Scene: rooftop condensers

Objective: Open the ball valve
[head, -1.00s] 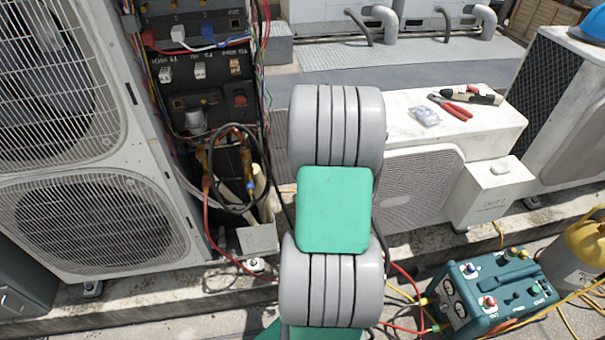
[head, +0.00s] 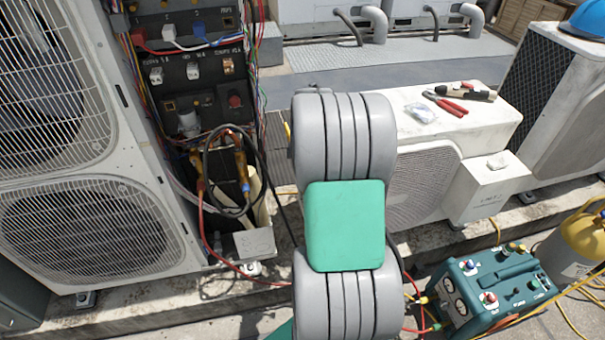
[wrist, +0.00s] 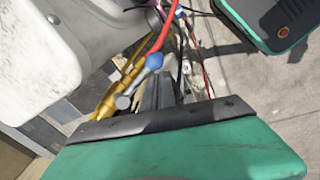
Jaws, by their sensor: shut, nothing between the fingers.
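In the wrist view, a brass fitting (wrist: 112,100) runs diagonally left of centre. A blue part (wrist: 154,62) with a silver round-ended piece (wrist: 123,101) lies beside it, and a red hose rises from near the blue part. I cannot tell clearly which piece is the valve's handle. My gripper (wrist: 162,82) shows as narrow grey fingers, closed together and empty, just right of the brass fitting; contact cannot be judged. In the head view, brass fittings (head: 241,165) with blue ends hang in the open unit, left of my arm. My arm hides my gripper there.
The open condenser (head: 95,225) with exposed wiring stands at left. A white unit (head: 470,125) at right carries red pliers (head: 446,104). A teal machine (head: 490,290) and a yellow cylinder (head: 585,240) stand at lower right. Hoses cross the floor.

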